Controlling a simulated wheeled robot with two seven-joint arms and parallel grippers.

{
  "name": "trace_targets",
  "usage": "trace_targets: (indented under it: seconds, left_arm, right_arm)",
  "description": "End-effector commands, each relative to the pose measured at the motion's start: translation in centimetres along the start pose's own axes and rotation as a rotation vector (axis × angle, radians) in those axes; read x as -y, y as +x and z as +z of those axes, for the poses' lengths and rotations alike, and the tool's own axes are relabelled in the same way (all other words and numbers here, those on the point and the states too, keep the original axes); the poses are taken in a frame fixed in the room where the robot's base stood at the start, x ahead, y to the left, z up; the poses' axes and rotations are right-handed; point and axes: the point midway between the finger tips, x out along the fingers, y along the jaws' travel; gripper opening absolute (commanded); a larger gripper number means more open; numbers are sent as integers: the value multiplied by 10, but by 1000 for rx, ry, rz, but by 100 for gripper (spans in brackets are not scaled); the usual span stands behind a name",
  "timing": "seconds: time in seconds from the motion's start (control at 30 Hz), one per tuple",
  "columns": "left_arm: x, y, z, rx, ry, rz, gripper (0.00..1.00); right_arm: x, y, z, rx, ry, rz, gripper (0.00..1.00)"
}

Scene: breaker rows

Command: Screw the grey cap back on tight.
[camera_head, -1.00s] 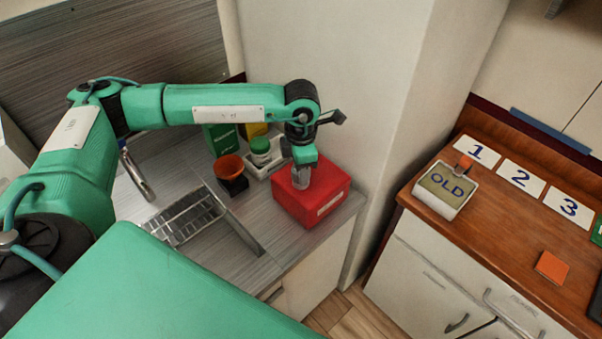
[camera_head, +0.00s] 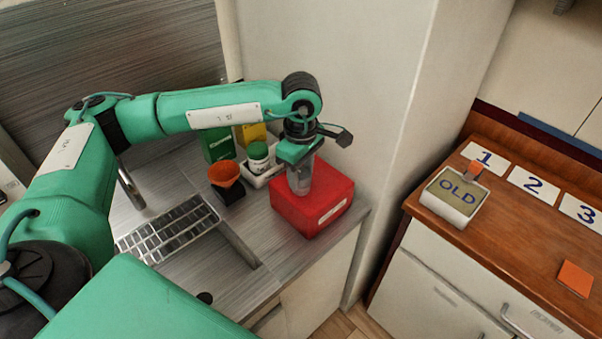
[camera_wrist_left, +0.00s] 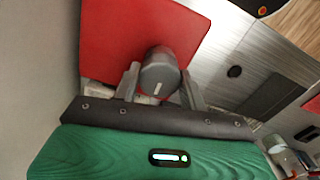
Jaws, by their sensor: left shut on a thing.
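The red container (camera_head: 325,212) is a boxy block with a white label, standing on the grey counter. My left gripper (camera_head: 299,186) points down at its top. In the left wrist view, the fingers of that gripper are shut on the sides of the grey cap (camera_wrist_left: 158,75), a round dark cap with a short white mark. The red top (camera_wrist_left: 125,35) spreads out behind the cap. The fingers hide the cap in the head view. I cannot tell how tightly the cap sits on the container. My right gripper does not show.
A sink with a wire rack (camera_head: 170,232) is further left. A pale wall column rises close behind the container.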

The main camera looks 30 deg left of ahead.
Motion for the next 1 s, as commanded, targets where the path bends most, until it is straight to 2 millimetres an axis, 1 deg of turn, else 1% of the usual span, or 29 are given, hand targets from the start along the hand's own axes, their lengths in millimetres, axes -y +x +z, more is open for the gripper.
trace_targets:
  seconds: [0.03, 0.07, 0.13, 0.47, 0.57, 1.0]
  left_arm:
    - [0, 0, 0, -1, -1, -1, 22]
    - [0, 0, 0, -1, -1, -1, 46]
    - [0, 0, 0, -1, -2, -1, 60]
    - [0, 1, 0, 0, -28, 0, 60]
    - [0, 3, 0, 1, -114, 0, 60]
    - [0, 2, 0, 1, -611, 0, 60]
  right_arm:
    - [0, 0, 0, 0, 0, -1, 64]
    - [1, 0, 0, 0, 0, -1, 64]
    - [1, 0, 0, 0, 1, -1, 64]
    - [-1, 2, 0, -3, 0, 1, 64]
    - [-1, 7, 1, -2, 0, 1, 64]
    - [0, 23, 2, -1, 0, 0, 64]
